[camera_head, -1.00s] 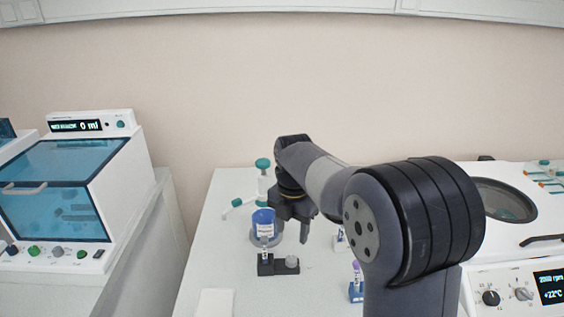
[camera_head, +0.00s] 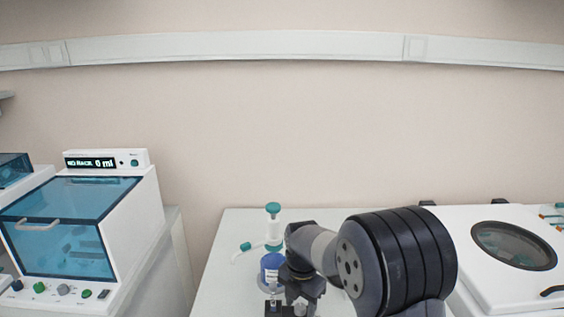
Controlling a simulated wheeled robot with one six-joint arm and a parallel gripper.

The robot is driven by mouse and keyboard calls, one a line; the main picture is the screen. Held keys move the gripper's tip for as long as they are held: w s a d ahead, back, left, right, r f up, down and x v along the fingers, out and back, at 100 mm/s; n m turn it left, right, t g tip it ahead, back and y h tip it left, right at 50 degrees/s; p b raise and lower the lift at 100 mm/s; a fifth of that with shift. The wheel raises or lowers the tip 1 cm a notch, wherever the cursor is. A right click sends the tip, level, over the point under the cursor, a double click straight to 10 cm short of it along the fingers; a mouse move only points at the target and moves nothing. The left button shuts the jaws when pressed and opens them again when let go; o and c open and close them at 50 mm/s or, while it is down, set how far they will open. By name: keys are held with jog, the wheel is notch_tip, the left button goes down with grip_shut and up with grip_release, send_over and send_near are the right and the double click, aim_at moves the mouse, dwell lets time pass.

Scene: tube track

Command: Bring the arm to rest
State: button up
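My arm reaches over the white bench (camera_head: 222,270) from the lower right. My gripper (camera_head: 302,300) points down near the bottom edge of the view, just right of a blue container (camera_head: 272,264). Its fingertips are small and partly cut off, so I cannot tell whether they are open or shut. A small dark holder (camera_head: 270,310) with a tube shows at the bottom edge, close to the gripper.
A bottle with a teal cap (camera_head: 273,228) stands behind the blue container, with a teal-ended tube (camera_head: 246,247) beside it. A blue-lidded machine (camera_head: 70,225) stands left. A white centrifuge (camera_head: 510,250) with a round window stands right. The bench's left part is clear.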

jog(key=shift+n, duration=0.3)
notch_tip(320, 180, up, 11)
notch_tip(320, 180, down, 11)
jog(key=shift+r, duration=0.2)
jog(key=shift+f, duration=0.25)
jog(key=m, duration=1.3)
jog(key=shift+m, duration=0.4)
jog(key=m, duration=0.4)
jog(key=shift+r, duration=1.25)
